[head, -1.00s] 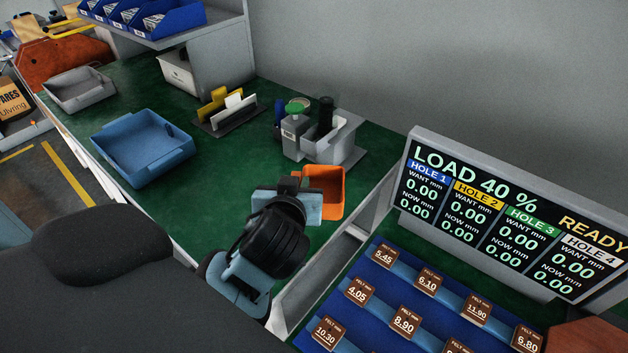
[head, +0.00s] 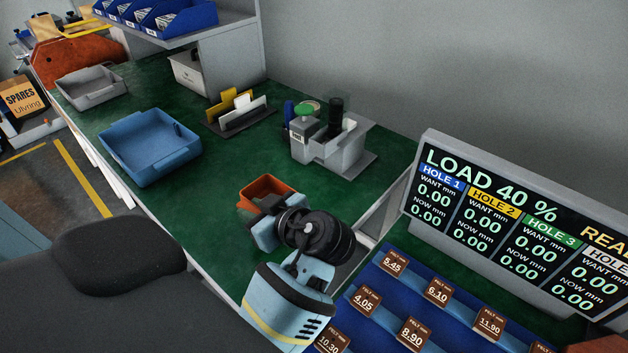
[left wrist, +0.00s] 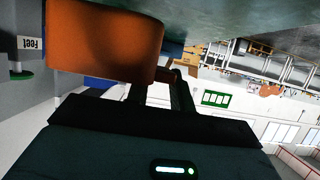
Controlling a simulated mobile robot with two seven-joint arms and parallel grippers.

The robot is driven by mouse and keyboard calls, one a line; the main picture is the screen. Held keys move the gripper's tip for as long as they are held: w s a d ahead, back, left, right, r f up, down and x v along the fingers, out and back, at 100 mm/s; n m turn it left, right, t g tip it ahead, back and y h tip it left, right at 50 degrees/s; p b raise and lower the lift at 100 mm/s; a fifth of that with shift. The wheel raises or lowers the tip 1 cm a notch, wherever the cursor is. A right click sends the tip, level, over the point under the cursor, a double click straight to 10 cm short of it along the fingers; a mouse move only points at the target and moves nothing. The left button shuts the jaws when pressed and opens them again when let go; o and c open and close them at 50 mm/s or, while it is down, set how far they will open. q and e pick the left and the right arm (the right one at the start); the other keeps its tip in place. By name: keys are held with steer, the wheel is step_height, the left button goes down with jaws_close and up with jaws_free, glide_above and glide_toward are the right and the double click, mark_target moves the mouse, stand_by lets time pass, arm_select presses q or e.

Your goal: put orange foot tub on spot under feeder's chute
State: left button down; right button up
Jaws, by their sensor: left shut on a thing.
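The orange foot tub (head: 262,190) is near the middle of the green bench in the head view. My left gripper (head: 268,206) is shut on its near side. The tub also fills the upper left of the left wrist view (left wrist: 105,40), close in front of the gripper's fingers (left wrist: 158,92). Whether the tub touches the bench is hard to tell. The feeder (head: 328,142) is a grey unit with a green button and a black cylinder, farther back and to the right of the tub. Its chute is not clear from here. My right gripper is not in view.
A blue tray (head: 150,147) lies left of the tub. A rack with yellow and white plates (head: 238,112) stands behind. A display panel (head: 510,235) and a blue board of felt tiles (head: 420,310) are on the right. Green bench between tub and feeder is clear.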

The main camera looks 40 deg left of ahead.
arm_select(q)
steer(key=w, duration=0.5)
steer(key=w+d, duration=0.1)
steer(key=w, duration=1)
steer(key=shift+d, duration=0.15)
steer(key=shift+f, duration=0.1)
steer(key=shift+f, duration=1.65)
steer(key=shift+f, duration=0.15)
steer(key=c, duration=1.2)
jaws_free()
